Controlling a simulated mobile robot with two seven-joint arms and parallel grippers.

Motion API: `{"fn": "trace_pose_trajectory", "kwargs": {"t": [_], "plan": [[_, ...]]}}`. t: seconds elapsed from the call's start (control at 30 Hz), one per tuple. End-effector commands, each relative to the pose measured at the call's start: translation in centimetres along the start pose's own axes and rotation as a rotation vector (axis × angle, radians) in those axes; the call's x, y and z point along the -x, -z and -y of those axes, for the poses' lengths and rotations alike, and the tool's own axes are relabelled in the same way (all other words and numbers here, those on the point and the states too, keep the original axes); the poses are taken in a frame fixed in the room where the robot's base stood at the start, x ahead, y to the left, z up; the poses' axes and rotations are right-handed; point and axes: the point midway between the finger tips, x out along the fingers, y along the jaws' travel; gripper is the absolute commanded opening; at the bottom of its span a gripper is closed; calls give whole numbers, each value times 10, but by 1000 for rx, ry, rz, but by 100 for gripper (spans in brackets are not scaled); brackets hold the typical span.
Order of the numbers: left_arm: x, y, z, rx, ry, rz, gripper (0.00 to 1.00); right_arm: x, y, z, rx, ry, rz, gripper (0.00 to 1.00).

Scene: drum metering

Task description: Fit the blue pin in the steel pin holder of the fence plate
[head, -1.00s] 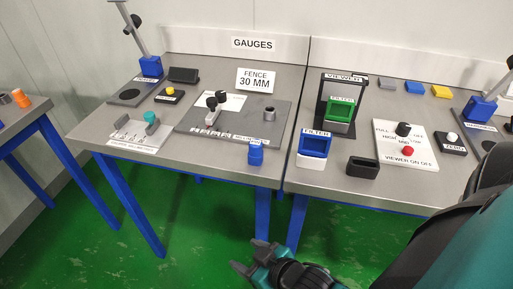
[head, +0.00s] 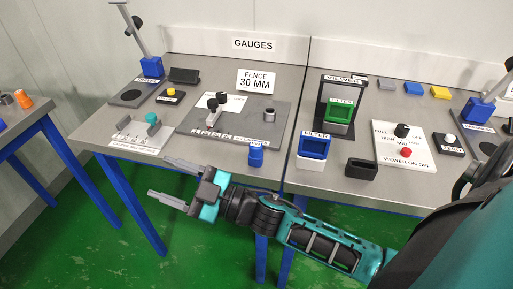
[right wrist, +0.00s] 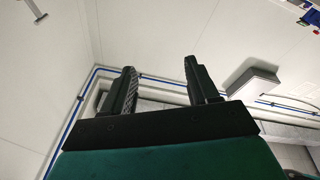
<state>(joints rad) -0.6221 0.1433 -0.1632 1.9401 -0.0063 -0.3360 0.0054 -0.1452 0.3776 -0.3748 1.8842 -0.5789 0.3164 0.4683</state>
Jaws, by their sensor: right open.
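In the head view the blue pin (head: 256,156) stands upright at the front edge of the left table, just right of the fence plate. The grey fence plate (head: 240,135) lies on that table. The steel pin holder (head: 269,115) is a short grey cylinder on the plate's right part, with nothing seen in it. My right gripper (head: 175,182) is open and empty in front of the table's front edge, left of the blue pin, fingers pointing left. In the right wrist view its fingers (right wrist: 160,90) are apart, with only wall between them. My left gripper is not in view.
A slider with black knobs (head: 217,103) stands on the fence plate. The caliper block (head: 139,133) is left of it. Right of the pin stand a blue filter holder (head: 314,148), a black tray (head: 361,168) and the viewer (head: 343,100). A "FENCE 30 MM" sign (head: 256,80) stands behind.

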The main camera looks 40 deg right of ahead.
Motion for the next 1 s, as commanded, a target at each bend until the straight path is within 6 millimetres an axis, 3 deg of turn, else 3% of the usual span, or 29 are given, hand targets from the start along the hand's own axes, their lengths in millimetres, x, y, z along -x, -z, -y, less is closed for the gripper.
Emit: {"fn": "trace_pose_trajectory", "kwargs": {"t": [0.03, 0.1, 0.2, 0.33, 0.47, 0.57, 0.7, 0.83, 1.0], "plan": [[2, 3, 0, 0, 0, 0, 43, -13, 22, 0, 59, 81, -84, 59], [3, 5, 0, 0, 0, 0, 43, -22, 44, 8, 128, 210, -180, 59], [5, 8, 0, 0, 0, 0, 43, -27, 65, 22, 229, 415, -277, 59], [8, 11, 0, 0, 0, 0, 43, -20, 73, 35, 360, 707, -320, 59], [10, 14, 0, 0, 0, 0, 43, -3, 59, 33, 491, 1001, -251, 59], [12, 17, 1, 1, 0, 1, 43, 14, 41, 15, 586, 1209, -122, 59], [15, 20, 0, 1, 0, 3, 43, 40, 14, -36, 703, 1442, 172, 59], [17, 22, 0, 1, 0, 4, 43, 63, 0, -92, 768, 1556, 474, 59], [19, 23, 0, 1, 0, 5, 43, 86, -1, -151, 800, 1594, 791, 59]]}}
